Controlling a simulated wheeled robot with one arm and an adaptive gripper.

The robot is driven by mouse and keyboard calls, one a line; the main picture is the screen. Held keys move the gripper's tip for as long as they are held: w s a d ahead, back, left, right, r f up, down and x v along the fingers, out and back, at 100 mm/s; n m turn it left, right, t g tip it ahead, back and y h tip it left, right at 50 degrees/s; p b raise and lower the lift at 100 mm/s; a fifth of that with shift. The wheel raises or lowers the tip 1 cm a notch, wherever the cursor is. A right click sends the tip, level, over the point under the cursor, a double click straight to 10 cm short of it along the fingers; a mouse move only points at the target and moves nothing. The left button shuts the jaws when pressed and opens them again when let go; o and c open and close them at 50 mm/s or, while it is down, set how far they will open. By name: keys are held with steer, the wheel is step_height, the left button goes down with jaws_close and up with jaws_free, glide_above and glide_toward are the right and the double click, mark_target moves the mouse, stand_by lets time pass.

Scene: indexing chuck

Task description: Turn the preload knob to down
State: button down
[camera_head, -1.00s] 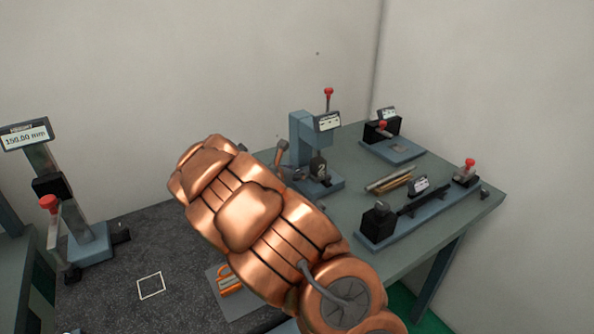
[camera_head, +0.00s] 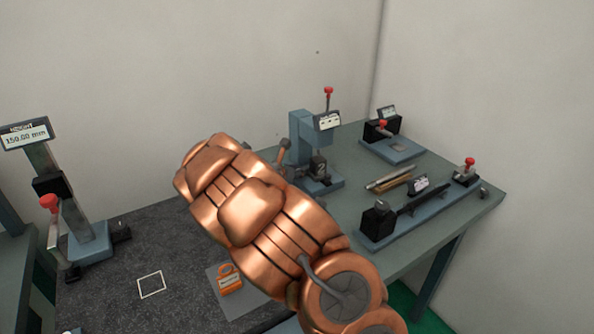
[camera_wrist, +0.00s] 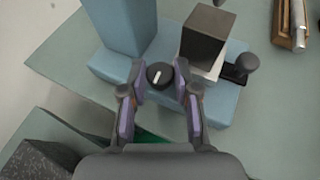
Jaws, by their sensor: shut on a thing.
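The preload knob (camera_wrist: 159,75) is a small round black dial with a white pointer line. It sits on the blue base (camera_wrist: 225,97) between a blue column (camera_wrist: 128,25) and a dark block (camera_wrist: 206,37) in the wrist view. The pointer line runs nearly up and down in that view, tilted slightly right at the top. My gripper (camera_wrist: 160,72) has a fingertip on each side of the knob and is shut on it. In the head view, my copper arm hides the knob and the gripper. The fixture's column (camera_head: 303,132) shows behind the arm.
A small display (camera_head: 327,121) and a red-topped lever (camera_head: 328,93) stand at the fixture. Metal rods (camera_head: 388,179) and a long blue rail fixture (camera_head: 425,207) lie to the right. An orange padlock-shaped item (camera_head: 230,280) lies in front. A height gauge (camera_head: 72,225) stands at left.

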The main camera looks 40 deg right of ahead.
steer(key=shift+w+a+r+m+g+p, duration=0.1)
steer(key=shift+w+r+m+g+p, duration=0.25)
steer(key=shift+p, duration=0.95)
steer(key=shift+f+m+g+h+p, duration=0.1)
steer(key=shift+m+g+h+p, duration=0.4)
steer(key=shift+m+g+p, duration=0.55)
steer(key=shift+f+g+p, duration=0.15)
steer(key=shift+g+p, duration=0.15)
steer(key=shift+p, duration=0.25)
steer(key=shift+s, duration=0.1)
steer(key=c, duration=0.9)
jaws_free()
steer(key=shift+f, duration=0.1)
steer(key=v, duration=1.2)
